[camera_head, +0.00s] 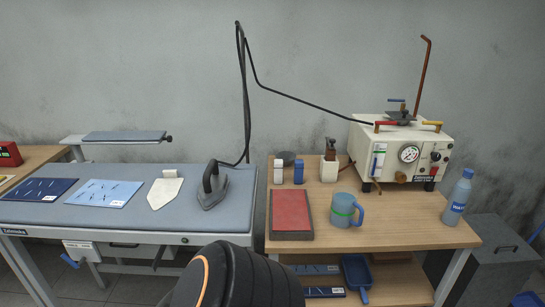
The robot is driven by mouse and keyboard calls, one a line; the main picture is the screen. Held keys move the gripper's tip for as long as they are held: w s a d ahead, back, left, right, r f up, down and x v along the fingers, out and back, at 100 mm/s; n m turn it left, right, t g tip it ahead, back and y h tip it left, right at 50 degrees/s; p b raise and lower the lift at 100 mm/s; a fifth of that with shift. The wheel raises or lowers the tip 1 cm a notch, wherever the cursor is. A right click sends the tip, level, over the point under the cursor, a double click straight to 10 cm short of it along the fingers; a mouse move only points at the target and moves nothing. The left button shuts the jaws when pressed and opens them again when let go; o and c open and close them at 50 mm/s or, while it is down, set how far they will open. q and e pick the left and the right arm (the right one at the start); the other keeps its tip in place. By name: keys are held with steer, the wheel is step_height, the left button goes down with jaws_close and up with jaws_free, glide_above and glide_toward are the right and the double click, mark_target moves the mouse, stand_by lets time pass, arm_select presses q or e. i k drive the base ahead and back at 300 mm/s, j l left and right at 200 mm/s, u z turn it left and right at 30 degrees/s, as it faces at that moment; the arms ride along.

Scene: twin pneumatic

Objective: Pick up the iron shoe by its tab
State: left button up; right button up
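The iron shoe (160,194) is a white, flat, iron-shaped plate. It lies on the grey-blue padded ironing table (140,218). Its small tab (170,173) is at the far end, and its pointed end faces the front. A steam iron (212,187) with a dark handle stands to the right of the shoe, apart from it, with its cable rising behind. Neither of my grippers is in view.
Left of the shoe lie a light blue sheet (103,192) and a dark blue one (40,189). The wooden table (390,234) at right holds a red pad (291,209), a blue mug (346,210), a bottle (457,197) and a steam generator (400,152).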

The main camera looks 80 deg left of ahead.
mark_target(162, 191)
steer(key=u, duration=4)
